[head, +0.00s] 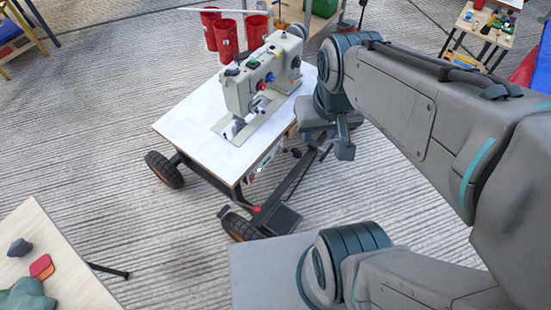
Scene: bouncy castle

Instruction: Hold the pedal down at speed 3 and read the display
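A beige sewing machine (262,72) with coloured knobs and buttons stands on a white-topped wheeled table (183,122). I cannot make out a readable display on it. A dark flat block (281,217) lies low by the table's frame near the front wheel; it looks like the pedal, but I cannot be sure. A small panel (262,161) with coloured parts hangs under the table's right edge. My gripper (344,145) hangs to the right of the table, above and apart from the dark block. Only part of its fingers shows, so its opening is unclear.
Red cylinders (227,38) stand behind the machine. A wooden table (55,262) with small coloured objects is at the lower left. Another small table (488,24) is at the upper right. The ribbed grey floor (110,190) is clear left of the cart.

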